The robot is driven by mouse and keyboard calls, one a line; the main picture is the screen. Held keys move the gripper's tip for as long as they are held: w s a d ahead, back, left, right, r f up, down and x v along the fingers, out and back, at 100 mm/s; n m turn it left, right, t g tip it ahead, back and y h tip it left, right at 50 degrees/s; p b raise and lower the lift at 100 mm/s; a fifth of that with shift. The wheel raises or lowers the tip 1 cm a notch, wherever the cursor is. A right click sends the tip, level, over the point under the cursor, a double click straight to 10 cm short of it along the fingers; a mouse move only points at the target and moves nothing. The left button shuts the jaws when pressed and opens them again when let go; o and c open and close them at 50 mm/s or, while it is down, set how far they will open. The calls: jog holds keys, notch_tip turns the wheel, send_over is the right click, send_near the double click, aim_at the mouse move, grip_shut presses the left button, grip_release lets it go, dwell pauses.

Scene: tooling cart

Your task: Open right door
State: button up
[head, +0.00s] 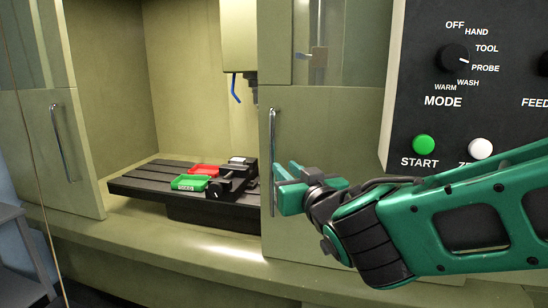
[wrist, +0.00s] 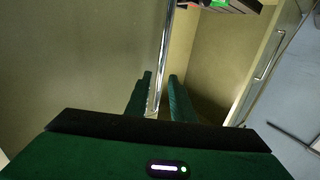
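The right door (head: 325,130) is a beige panel with a window in its upper part. It stands at the right side of the machine's opening. Its upright metal handle (head: 273,135) is near the door's left edge, and it also shows in the wrist view (wrist: 166,40). My gripper (head: 277,187) is at the lower part of this handle. In the wrist view my gripper (wrist: 160,88) has its two green fingers apart, with the bar running down between them, close to the left finger. I cannot tell whether either finger touches the bar.
The left door (head: 35,140) has its own handle (head: 63,143). Between the doors a dark slotted table (head: 140,180) holds a red tray (head: 203,170), a green tray (head: 190,183) and a vise (head: 232,180). A control panel (head: 460,100) is at right, behind my arm.

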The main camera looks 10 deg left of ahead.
aim_at(274, 157)
jog(key=x, duration=1)
jog(key=shift+w+a+r, duration=0.1)
jog(key=shift+w+a, duration=0.05)
jog(key=shift+a, duration=0.05)
jog(key=shift+c, duration=0.4)
grip_shut()
